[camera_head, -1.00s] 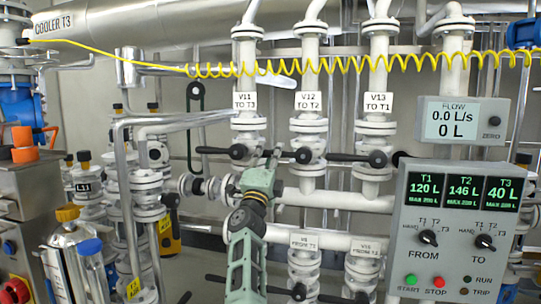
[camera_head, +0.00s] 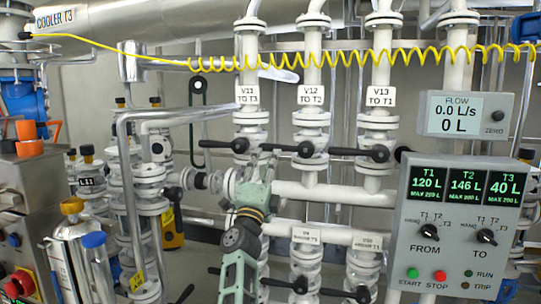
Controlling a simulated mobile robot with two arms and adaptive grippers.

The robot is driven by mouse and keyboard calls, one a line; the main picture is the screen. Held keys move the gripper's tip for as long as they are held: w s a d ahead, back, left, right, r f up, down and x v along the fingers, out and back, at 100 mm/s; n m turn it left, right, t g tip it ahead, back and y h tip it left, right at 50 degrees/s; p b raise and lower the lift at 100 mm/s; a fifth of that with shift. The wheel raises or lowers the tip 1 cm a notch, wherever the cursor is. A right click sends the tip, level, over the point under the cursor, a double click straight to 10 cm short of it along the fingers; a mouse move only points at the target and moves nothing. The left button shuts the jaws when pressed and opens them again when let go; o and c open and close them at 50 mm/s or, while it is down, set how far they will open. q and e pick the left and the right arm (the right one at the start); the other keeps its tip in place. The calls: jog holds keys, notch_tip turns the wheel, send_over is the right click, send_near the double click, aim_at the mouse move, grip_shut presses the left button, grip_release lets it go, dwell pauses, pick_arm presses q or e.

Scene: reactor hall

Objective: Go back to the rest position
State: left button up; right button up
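My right gripper (camera_head: 258,163) shows in the middle of the head view, at the top of a pale green arm that comes up from the bottom edge. It points up and away, in front of the pipes just below the black lever of valve V11 (camera_head: 241,146). The fingers blend with the pale flanges behind them, so I cannot tell whether they are apart or shut, or whether they touch the lever. I see no object carried in it. My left gripper is not in view.
Vertical pipes with valves V12 (camera_head: 306,149) and V13 (camera_head: 379,152) stand to the right. A control panel (camera_head: 457,268) and flow meter (camera_head: 464,115) are at the right. A yellow coiled cable (camera_head: 345,58) crosses above. A metal cylinder (camera_head: 76,250) stands at the lower left.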

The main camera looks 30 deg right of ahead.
jog(key=shift+s+a+f, duration=0.25)
jog(key=shift+a, duration=0.05)
jog(key=shift+f, duration=0.1)
